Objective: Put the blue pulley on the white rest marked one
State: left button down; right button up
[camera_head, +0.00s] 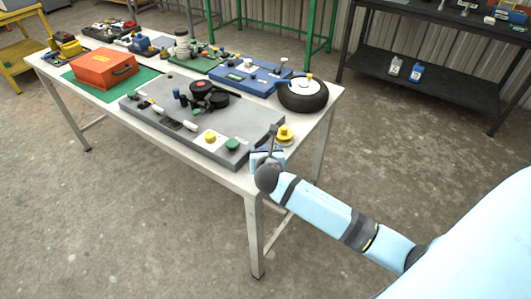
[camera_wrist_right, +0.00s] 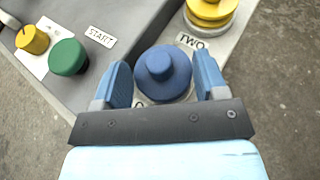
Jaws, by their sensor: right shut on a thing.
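The blue pulley (camera_wrist_right: 163,72) is between the two fingers of my right gripper (camera_wrist_right: 164,80), which is shut on it. In the head view, my right gripper (camera_head: 268,150) is at the near right corner of the table, beside the grey board, and the pulley is hard to make out there. A pale edge and part of a label starting with "O" show under the pulley. The gripper hides most of this label and the rest, and I cannot tell whether the pulley touches it. My left gripper is not in view.
A yellow pulley (camera_wrist_right: 211,12) sits on a rest labelled TWO, close to my right finger; it shows in the head view too (camera_head: 285,133). The grey board (camera_head: 215,103) carries a green button (camera_wrist_right: 68,57) and a yellow knob (camera_wrist_right: 32,40). A black wheel (camera_head: 303,96) stands behind.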

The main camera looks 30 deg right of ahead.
jog(key=o, duration=1)
jog(key=p+v, duration=0.1)
jog(key=v, duration=1)
jog(key=s+a+f+m+y, duration=0.3)
jog(key=s+f+m, duration=0.2)
jog(key=m, duration=0.4)
jog(key=s+a+f+m+y, duration=0.3)
jog(key=s+a+f+m, duration=0.1)
jog(key=m, duration=0.5)
jog(key=s+a+f+m+y, duration=0.3)
jog(key=s+f+m, duration=0.3)
jog(key=s+m, duration=0.2)
jog(key=shift+s+a+m+g+y, duration=0.35)
jog(key=shift+a+m+g+y, duration=0.05)
jog(key=shift+a+m, duration=0.35)
